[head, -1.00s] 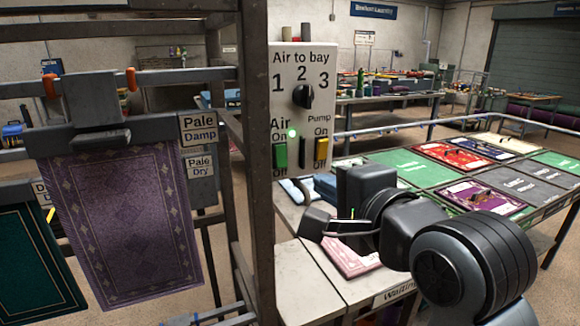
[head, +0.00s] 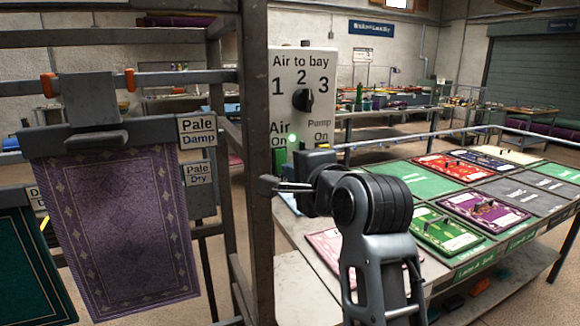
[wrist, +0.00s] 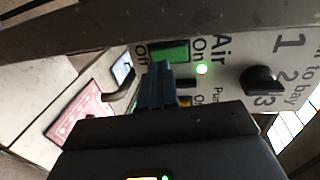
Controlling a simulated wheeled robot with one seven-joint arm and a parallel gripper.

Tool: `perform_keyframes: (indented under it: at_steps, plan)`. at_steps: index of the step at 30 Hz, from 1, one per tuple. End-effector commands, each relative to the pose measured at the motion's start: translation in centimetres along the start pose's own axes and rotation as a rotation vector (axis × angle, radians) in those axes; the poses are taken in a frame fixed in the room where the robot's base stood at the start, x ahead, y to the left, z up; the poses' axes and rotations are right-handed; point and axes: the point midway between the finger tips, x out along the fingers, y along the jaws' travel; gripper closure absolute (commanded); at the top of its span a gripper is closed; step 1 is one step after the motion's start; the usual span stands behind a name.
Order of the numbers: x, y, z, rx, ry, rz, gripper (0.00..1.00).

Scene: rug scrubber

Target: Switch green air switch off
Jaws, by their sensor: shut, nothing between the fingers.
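The green air switch (head: 281,157) is on the white control panel (head: 318,72), under the "Air" and "On" labels. Its lower part is hidden by my arm in the head view. The wrist view shows its green face (wrist: 170,50) between "On" and "Off". A green lamp (head: 292,138) beside "Air" is lit. My gripper (wrist: 158,72) is shut and empty, with its blue-grey fingertips beside the switch's edge, towards the "Off" end. I cannot tell whether they touch it. In the head view the gripper body hides the fingers.
A black selector knob (head: 302,99) sits above the switch. The yellow pump switch (wrist: 185,102) is mostly hidden behind my fingers. A metal rack post (head: 256,160) stands close left of the panel. A table with rugs (head: 440,165) is at right.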

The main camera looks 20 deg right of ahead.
Motion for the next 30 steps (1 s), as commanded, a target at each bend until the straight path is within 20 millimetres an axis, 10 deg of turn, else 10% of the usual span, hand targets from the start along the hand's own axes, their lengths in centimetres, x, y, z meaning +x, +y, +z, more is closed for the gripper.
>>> perform_keyframes:
  at_steps: [30]
  plan:
    - [2.9, 0.8, 0.0, 0.001, -0.001, -0.15, 1.0]
